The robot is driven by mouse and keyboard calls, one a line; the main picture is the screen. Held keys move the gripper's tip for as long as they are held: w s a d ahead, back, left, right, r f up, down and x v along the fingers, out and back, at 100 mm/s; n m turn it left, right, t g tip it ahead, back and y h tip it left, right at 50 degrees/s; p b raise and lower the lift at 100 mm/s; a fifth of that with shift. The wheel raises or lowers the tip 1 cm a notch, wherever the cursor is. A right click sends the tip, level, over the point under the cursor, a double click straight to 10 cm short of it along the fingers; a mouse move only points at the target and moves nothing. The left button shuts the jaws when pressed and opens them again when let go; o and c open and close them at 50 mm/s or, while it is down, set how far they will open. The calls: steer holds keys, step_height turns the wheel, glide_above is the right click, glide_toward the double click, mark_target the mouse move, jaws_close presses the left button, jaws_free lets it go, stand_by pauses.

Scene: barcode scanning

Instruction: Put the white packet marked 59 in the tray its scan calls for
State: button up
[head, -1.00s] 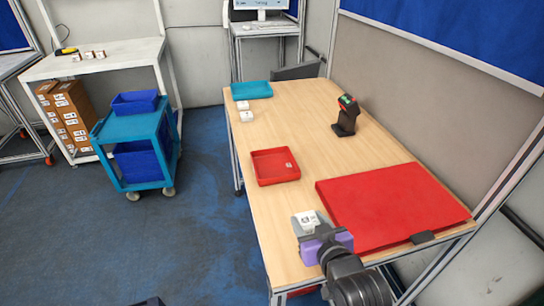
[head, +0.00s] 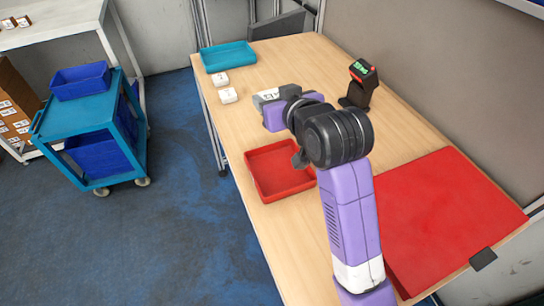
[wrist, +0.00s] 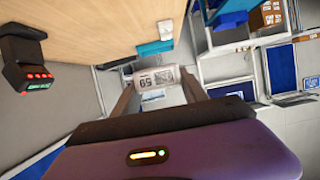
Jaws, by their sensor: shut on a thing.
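The white packet marked 59 (wrist: 154,77) is between the two fingers of my gripper (wrist: 158,88), and its printed 59 shows in the wrist view. In the head view the packet (head: 265,95) is held above the middle of the table, with my gripper (head: 272,108) shut on it. The scanner (head: 357,88) stands to its right on a black stand, its screen lit with green characters. It also shows at left in the wrist view (wrist: 25,55), with red lights. The red tray (head: 252,171) is nearer than the packet; my arm hides its right part. The teal tray (head: 228,68) is at the far left corner.
Two white packets (head: 228,96) lie on the table (head: 300,62) in front of the teal tray. A large red slab (head: 440,215) covers the near right. A teal cart (head: 95,125) with blue bins stands on the floor at left. Table around the scanner is clear.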

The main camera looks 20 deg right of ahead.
mark_target(268, 149)
step_height(268, 149, down, 19)
steer(key=shift+s+r+p, duration=0.1)
steer(key=shift+r+p, duration=0.05)
steer(key=shift+p, duration=0.15)
stand_by(0.3)
steer(key=shift+f, duration=0.2)
steer(key=o, duration=1.5)
steer(key=shift+r, duration=0.2)
steer(key=b+v, duration=0.1)
steer(key=v, duration=1)
steer(key=shift+s, duration=0.2)
steer(key=shift+s+r, duration=0.2)
steer(key=shift+s, duration=0.05)
